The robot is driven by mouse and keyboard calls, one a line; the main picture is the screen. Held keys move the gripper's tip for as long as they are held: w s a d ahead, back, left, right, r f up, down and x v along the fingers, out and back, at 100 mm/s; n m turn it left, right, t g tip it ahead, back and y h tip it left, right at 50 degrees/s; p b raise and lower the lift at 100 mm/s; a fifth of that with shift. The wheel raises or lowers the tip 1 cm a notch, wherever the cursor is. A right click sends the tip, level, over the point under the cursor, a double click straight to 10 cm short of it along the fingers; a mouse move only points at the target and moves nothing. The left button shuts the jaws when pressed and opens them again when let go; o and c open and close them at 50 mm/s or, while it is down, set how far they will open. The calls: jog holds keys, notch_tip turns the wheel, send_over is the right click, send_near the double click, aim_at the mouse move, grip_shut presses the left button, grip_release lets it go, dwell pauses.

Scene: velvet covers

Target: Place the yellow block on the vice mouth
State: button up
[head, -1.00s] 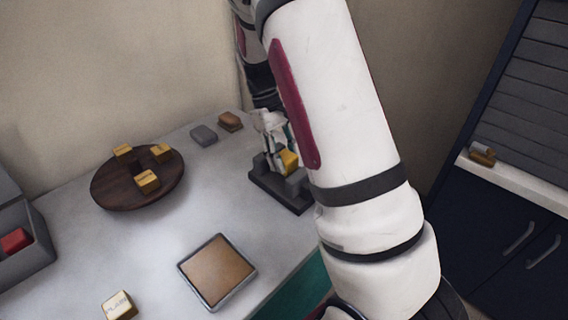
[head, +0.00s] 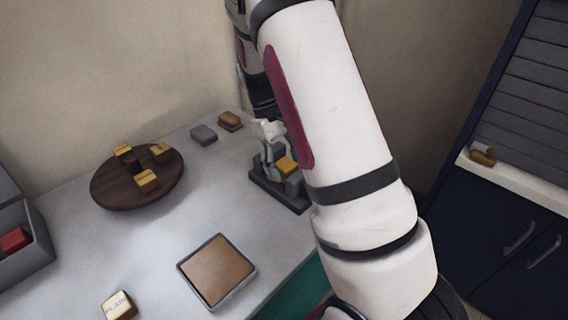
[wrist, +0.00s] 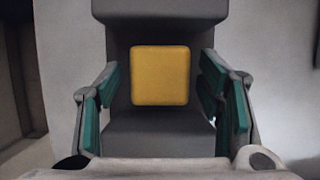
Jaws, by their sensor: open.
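The yellow block (head: 287,165) sits at the mouth of the dark grey vice (head: 296,200), at the table's right edge in the head view. In the wrist view the yellow block (wrist: 160,76) lies between the two grey vice jaws (wrist: 160,132), one above and one below it. I cannot tell how deep it sits. My gripper (head: 272,148) is beside and over the vice, partly hidden by my arm. In the wrist view my gripper (wrist: 161,105) is open, with teal fingers left and right of the block and gaps on both sides.
A round wooden board (head: 125,198) carries several small yellow blocks. A square tan-topped tray (head: 240,293), a PLAIN block (head: 119,306), a grey block (head: 203,136) and a brown block (head: 230,121) lie on the table. A grey bin (head: 28,265) holds a red block.

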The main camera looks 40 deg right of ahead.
jog(key=v, duration=1.2)
jog(key=shift+s+r, duration=0.15)
jog(key=s+a+r+m+t, duration=0.1)
jog(key=s+a+r+t, duration=0.1)
jog(key=s+a+r, duration=0.3)
jog(key=s+a+r+t, duration=0.1)
jog(key=s+a+r, duration=0.2)
jog(key=s+r, duration=0.3)
jog(key=s+a+f+t, duration=0.1)
jog(key=s+a+t, duration=0.1)
jog(key=s, duration=0.7)
jog(key=s+a+f+m+t, duration=0.1)
jog(key=s+a+f+t, duration=0.1)
jog(key=s, duration=0.7)
jog(key=shift+s+a+y, duration=0.4)
jog(key=shift+a, duration=0.5)
